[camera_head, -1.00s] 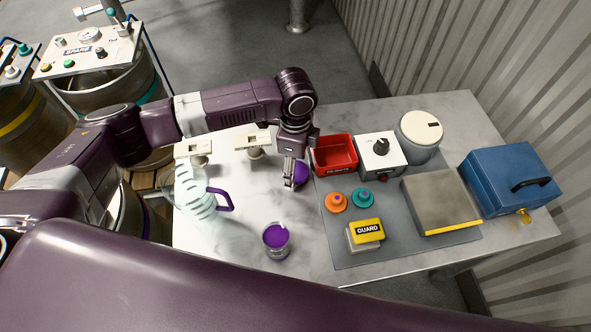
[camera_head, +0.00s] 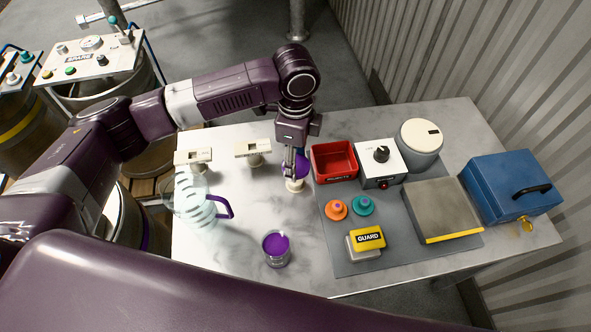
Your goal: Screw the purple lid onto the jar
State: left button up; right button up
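The purple lid (camera_head: 303,165) is at my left gripper (camera_head: 291,172), beside the red bin and above a small cream stand (camera_head: 294,185) on the table. The gripper points down and appears closed on the lid; its fingers partly hide the lid, and the exact contact is hard to see. The jar (camera_head: 278,259) is a small clear container with purple contents (camera_head: 275,243), standing upright near the table's front edge, below and left of the lid in the picture. My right gripper is not in view.
A clear jug with a purple handle (camera_head: 222,206) stands at left, near two cream devices (camera_head: 253,149). A red bin (camera_head: 333,161), orange knob (camera_head: 336,209), teal knob (camera_head: 362,205) and yellow GUARD block (camera_head: 368,237) are at right. Marble between lid and jar is clear.

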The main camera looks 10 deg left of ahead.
pick_arm(q)
notch_tip(320, 180, up, 14)
jog(key=shift+f, duration=0.2)
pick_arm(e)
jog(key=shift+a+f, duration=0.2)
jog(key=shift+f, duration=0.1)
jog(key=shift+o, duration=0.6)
